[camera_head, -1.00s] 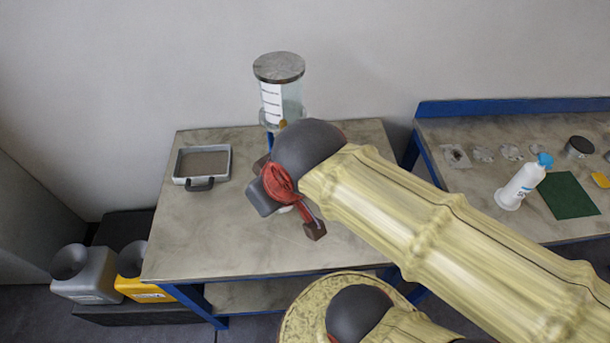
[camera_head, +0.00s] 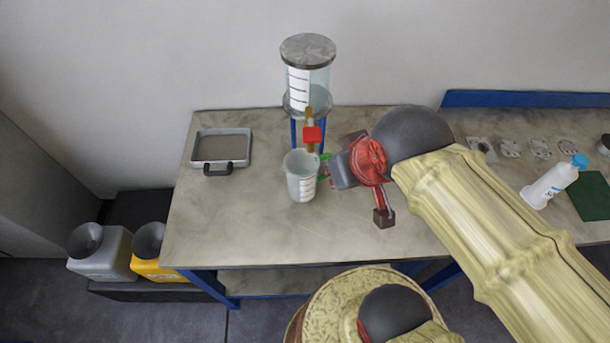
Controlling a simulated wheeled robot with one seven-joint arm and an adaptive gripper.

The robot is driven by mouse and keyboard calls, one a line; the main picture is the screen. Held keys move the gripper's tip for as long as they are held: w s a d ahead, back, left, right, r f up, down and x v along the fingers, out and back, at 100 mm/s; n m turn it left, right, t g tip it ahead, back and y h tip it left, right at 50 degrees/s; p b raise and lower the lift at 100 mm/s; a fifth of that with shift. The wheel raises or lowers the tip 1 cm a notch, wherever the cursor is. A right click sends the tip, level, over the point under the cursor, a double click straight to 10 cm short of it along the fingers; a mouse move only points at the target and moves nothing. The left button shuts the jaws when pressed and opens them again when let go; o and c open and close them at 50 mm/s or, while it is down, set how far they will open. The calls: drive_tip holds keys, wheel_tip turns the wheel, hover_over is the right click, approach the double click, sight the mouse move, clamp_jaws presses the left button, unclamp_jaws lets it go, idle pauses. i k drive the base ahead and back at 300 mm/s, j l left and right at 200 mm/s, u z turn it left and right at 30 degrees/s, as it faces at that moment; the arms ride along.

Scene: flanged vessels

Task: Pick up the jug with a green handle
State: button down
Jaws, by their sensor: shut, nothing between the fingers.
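The jug (camera_head: 301,178) is a pale, translucent vessel with dark markings. It stands upright on the middle workbench, and part of its green handle (camera_head: 325,159) shows on its right side. My gripper (camera_head: 368,178), red and dark grey, is just right of the jug at the handle side. It is shut and empty. It partly covers the handle area, and I cannot tell whether it touches the handle.
A clear cylinder with metal flanges (camera_head: 307,75) stands on blue legs behind the jug, with a red-handled valve (camera_head: 312,134) below. A grey tray (camera_head: 221,132) lies left on the workbench (camera_head: 240,225).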

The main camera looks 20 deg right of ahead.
sight(300, 168)
drive_tip(key=u, duration=1.7)
drive_tip(key=z, duration=1.7)
drive_tip(key=k+l+u, duration=0.35)
drive_tip(key=l, duration=0.15)
drive_tip(key=k+l+u, duration=0.35)
drive_tip(key=l, duration=0.15)
drive_tip(key=k+l+u, duration=0.2)
drive_tip(key=l, duration=0.2)
drive_tip(key=i, duration=0.1)
